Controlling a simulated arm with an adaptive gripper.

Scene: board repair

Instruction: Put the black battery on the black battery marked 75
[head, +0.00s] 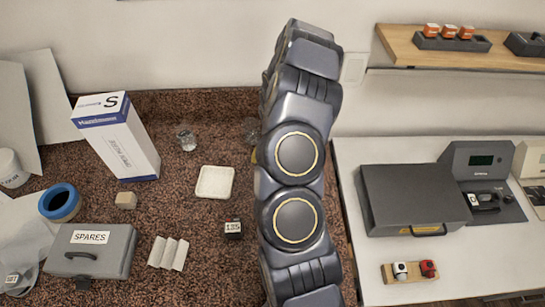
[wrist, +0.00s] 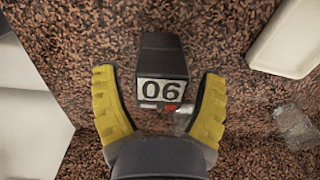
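A black battery (wrist: 163,60) stands on the speckled counter in the wrist view, with a white label that reads like 06, or 90 if upside down. My gripper (wrist: 158,76) is open, with one yellow finger on each side of it and visible gaps between. The head view hides my gripper and this battery behind my arm. I cannot make out a label reading 75.
A white tray (head: 215,182) and a clear glass jar (head: 187,138) stand left of my arm. A grey case (head: 413,199) lies on the white bench at right.

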